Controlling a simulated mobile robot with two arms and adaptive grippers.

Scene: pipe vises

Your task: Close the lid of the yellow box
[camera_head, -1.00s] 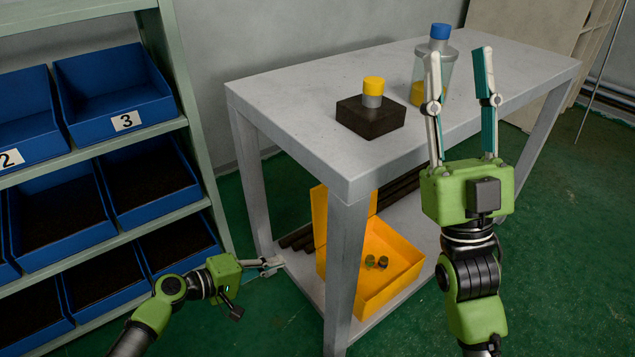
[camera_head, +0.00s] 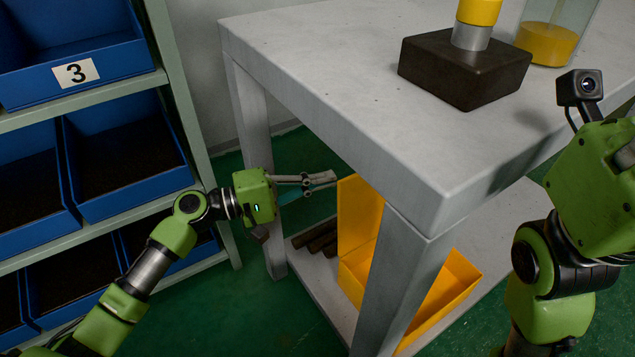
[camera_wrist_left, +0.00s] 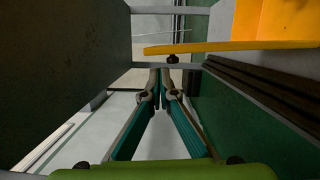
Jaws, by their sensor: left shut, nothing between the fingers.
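The yellow box (camera_head: 452,288) stands on the table's lower shelf, partly hidden behind the front leg. Its lid (camera_head: 360,215) stands upright, open, on the box's left side. My left gripper (camera_head: 333,178) is shut and empty, with its fingertips just left of the lid's upper edge; I cannot tell if they touch. In the left wrist view the shut fingertips (camera_wrist_left: 162,80) point forward, and a yellow part of the box (camera_wrist_left: 230,46) shows above and to their right. My right gripper's green body (camera_head: 598,190) is at the right edge; its fingers are out of frame.
The grey table (camera_head: 330,75) has its leg (camera_head: 400,275) in front of the box. A dark block (camera_head: 460,75) with a yellow-capped piece and a jar (camera_head: 550,40) are on top. A rack of blue bins (camera_head: 90,75) stands left.

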